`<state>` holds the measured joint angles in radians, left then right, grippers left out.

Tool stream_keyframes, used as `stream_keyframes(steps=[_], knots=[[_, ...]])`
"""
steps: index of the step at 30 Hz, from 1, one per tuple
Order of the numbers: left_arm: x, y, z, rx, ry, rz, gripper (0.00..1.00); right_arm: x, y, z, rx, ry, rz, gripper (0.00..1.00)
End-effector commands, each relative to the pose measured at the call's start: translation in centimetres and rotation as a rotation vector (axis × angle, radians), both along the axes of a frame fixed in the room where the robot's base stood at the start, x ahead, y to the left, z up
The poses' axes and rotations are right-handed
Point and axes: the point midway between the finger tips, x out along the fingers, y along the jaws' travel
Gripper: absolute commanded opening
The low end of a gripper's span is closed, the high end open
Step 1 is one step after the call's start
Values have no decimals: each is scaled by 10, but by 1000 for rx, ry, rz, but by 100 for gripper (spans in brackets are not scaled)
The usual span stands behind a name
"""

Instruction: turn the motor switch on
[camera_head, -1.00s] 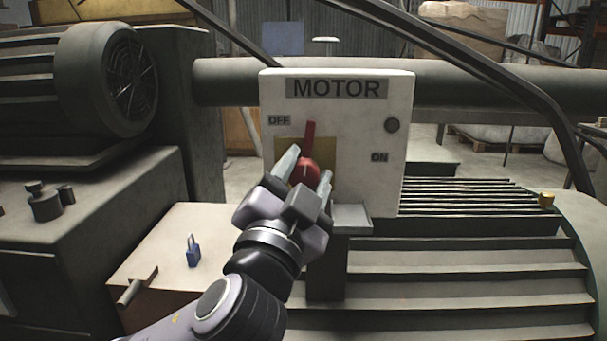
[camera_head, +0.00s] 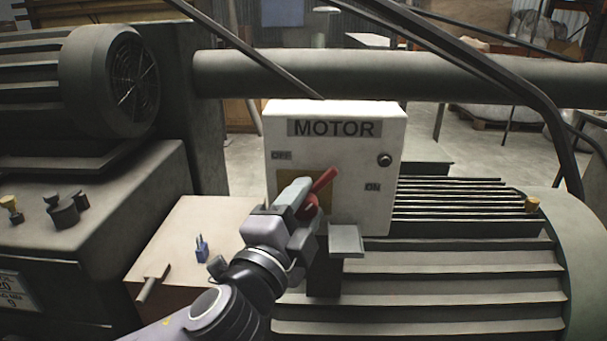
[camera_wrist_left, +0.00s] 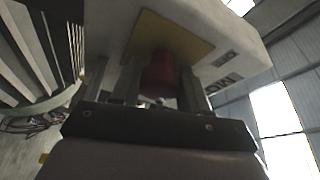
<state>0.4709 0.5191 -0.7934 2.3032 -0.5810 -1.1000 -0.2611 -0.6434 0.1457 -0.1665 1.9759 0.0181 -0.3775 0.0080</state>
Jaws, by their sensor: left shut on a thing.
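The white motor switch box (camera_head: 345,155) stands in the middle of the head view, with OFF at its upper left and ON at its right. Its red switch (camera_head: 322,181) has a handle that tilts up and to the right, between the OFF and ON labels. My left gripper (camera_head: 302,194) is shut on the red knob of the switch, in front of a yellow plate. In the left wrist view the red knob (camera_wrist_left: 160,74) sits between the two fingers, below the yellow plate (camera_wrist_left: 165,35). My right gripper is not in view.
A blue padlock (camera_head: 202,249) stands on the ledge left of my arm. A small grey shelf (camera_head: 346,241) juts out below the box. The ribbed motor housing (camera_head: 450,275) fills the lower right. A dark diagonal bar and a thick pipe (camera_head: 400,75) run above and behind.

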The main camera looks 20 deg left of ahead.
Motion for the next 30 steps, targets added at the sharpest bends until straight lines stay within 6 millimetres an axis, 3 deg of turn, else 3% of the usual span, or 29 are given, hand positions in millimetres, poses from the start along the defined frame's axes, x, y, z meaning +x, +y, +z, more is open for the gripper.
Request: stream_keyframes(steps=[1,13,19,30], knots=[[0,0,8,46,19,0,14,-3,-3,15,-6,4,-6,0],[0,0,6,403,119,-1,14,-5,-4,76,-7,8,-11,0],[0,0,3,580,168,-1,14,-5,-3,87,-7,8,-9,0],[0,0,1,843,241,0,14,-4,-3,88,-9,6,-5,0]])
